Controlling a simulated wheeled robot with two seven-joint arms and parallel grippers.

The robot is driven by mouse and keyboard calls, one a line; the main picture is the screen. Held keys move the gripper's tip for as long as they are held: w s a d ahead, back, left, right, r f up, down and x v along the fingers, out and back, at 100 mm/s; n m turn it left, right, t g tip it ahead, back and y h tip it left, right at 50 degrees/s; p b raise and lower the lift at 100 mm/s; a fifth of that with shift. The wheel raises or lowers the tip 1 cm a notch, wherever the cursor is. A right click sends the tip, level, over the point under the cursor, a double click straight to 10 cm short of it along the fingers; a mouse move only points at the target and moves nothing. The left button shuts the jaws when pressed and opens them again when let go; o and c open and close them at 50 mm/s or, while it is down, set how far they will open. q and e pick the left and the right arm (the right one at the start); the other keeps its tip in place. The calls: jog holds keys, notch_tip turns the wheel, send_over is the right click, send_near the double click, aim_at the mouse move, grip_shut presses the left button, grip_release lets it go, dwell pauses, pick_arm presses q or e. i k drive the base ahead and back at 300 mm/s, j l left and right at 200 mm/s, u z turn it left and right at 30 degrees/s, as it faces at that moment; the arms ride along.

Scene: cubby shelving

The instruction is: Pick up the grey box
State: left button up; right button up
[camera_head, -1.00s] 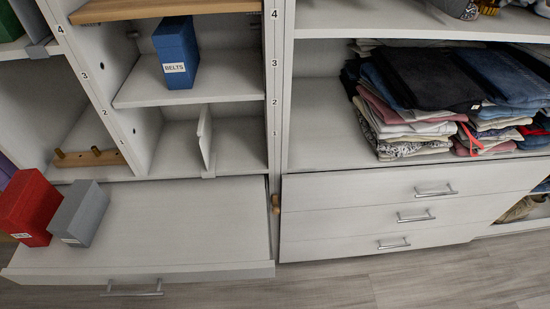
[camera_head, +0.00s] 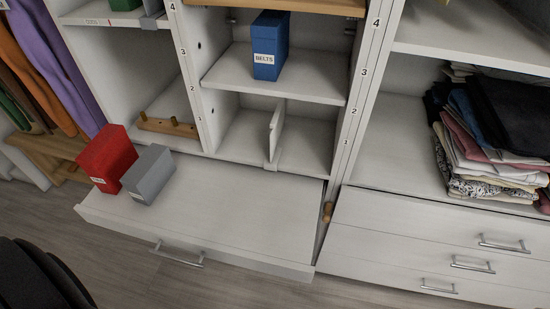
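The grey box (camera_head: 149,175) stands on the left part of the white drawer-unit top (camera_head: 222,208), close to its front edge. It is right beside the red box (camera_head: 106,158), which stands to its left and slightly behind. A small white label shows low on the grey box's front. Neither of my grippers is in view.
A blue box (camera_head: 270,46) labelled BELTS stands in a cubby above. A wooden peg rail (camera_head: 168,126) lies behind the boxes, and an upright divider (camera_head: 275,132) stands in the lower cubby. Folded clothes (camera_head: 492,140) fill the right shelf. The drawer top right of the grey box is clear.

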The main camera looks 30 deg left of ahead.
aim_at(149, 174)
jog(key=u, duration=1.95)
jog(key=i+j+z, duration=0.2)
